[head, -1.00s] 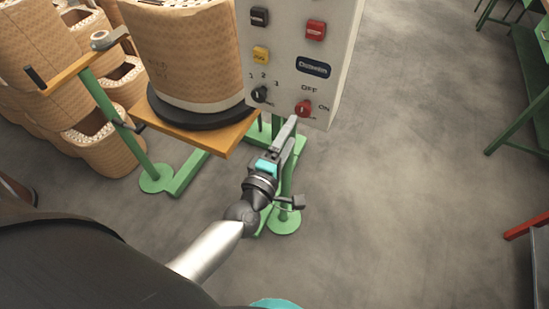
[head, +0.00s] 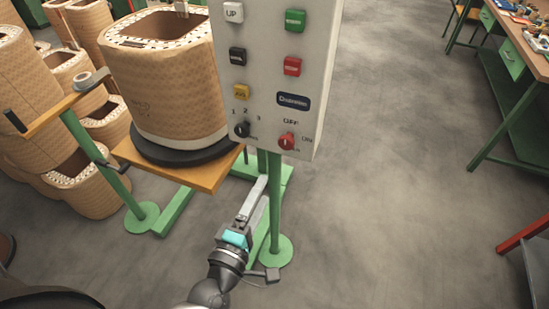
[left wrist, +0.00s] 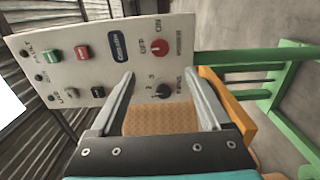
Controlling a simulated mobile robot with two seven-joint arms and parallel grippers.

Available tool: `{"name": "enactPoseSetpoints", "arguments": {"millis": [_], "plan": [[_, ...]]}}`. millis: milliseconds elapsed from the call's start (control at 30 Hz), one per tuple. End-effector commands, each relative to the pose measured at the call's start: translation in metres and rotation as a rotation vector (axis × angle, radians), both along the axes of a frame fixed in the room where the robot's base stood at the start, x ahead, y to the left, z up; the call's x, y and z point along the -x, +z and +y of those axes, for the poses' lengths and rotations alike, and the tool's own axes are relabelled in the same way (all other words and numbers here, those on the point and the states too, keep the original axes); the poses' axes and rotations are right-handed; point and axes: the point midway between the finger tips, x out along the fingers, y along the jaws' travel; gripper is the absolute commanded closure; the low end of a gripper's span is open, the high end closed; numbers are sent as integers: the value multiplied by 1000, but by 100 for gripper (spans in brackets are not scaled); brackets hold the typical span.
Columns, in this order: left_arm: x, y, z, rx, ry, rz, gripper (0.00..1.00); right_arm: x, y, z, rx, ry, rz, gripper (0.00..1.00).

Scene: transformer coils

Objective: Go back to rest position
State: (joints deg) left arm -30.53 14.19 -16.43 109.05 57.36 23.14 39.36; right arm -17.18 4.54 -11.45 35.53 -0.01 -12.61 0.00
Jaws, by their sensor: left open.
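My left gripper (head: 262,183) is below the light grey control panel (head: 270,75) in the head view, beside its green post. In the left wrist view its two fingers (left wrist: 158,76) stand apart with nothing held between them. The panel (left wrist: 100,62) lies beyond the fingertips there, with its red knob (left wrist: 159,45) and black knob (left wrist: 163,90). In the head view the red knob (head: 287,141) and the black knob (head: 242,130) are on the panel's lower part. My right gripper is not in view.
A large tan coil (head: 165,80) stands on an orange platform (head: 205,176) left of the panel. More coils (head: 30,110) stand further left. A green-legged workbench (head: 520,100) is at the right. The grey floor (head: 400,150) between is clear.

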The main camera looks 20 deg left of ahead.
Motion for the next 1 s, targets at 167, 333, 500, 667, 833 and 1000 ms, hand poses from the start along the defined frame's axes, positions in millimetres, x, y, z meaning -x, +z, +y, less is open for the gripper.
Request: {"name": "enactPoseSetpoints", "arguments": {"millis": [167,333,500,667,833,1000], "plan": [[0,-1,0,-4,-1,3,20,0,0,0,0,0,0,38],[2,-40,-3,-137,-36,74,20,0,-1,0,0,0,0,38],[21,-133,-8,-451,-158,256,20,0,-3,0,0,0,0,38],[61,-227,-5,-755,-333,453,20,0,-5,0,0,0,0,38],[126,-314,5,-1033,-578,659,20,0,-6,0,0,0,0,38],[208,-378,19,-1254,-875,840,20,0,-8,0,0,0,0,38]]}}
